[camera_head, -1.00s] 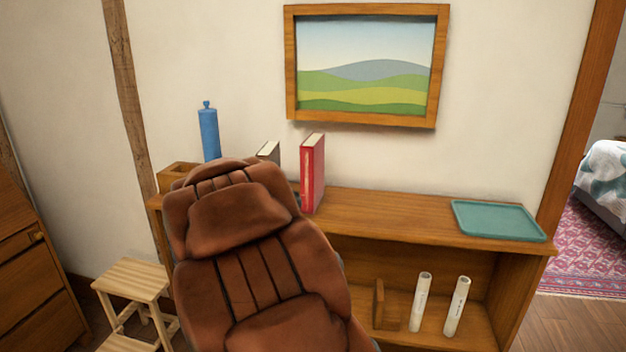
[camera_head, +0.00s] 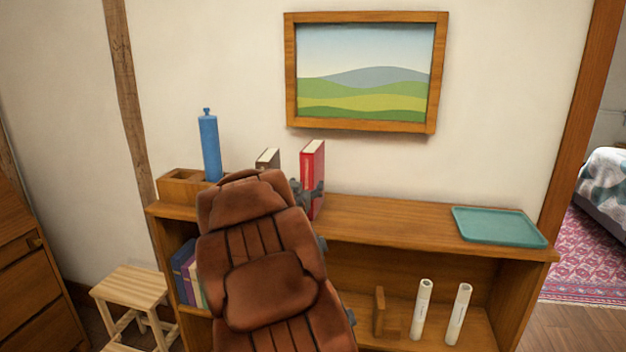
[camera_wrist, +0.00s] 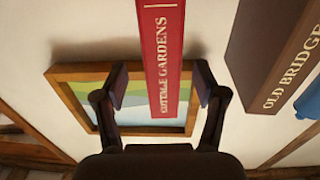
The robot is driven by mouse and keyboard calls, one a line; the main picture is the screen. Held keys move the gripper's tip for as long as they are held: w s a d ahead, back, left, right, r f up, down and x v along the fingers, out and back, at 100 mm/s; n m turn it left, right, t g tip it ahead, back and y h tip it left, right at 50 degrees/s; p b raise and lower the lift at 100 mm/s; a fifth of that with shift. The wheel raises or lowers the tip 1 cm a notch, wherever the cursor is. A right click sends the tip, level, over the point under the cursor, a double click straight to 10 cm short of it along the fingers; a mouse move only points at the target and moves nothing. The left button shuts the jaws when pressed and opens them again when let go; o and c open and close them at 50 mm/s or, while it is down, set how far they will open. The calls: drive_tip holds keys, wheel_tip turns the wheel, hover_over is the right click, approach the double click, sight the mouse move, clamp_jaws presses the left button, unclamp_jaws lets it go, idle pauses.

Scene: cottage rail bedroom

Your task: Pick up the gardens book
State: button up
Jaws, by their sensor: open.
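The gardens book (camera_head: 312,172) is red and stands upright on the top of the shelf unit in the head view. In the wrist view its red spine (camera_wrist: 162,50) reads "Cottage Gardens" and shows between my gripper's two fingers. My gripper (camera_wrist: 160,92) is open, with one finger on each side of the spine and a visible gap on both sides. In the head view my gripper (camera_head: 308,194) shows at the book's lower part, partly hidden by my brown-covered arm.
A dark book, "Old Bridge" (camera_wrist: 275,60), stands near the red one; it also shows in the head view (camera_head: 267,159). A blue bottle (camera_head: 210,147) and wooden box (camera_head: 180,188) are at the left. A teal tray (camera_head: 498,226) lies right; the shelf top between is clear.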

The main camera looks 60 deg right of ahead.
sight(307, 182)
drive_tip(key=x, duration=0.4)
drive_tip(key=shift+w+p, duration=0.15)
drive_tip(key=shift+p, duration=0.2)
clamp_jaws()
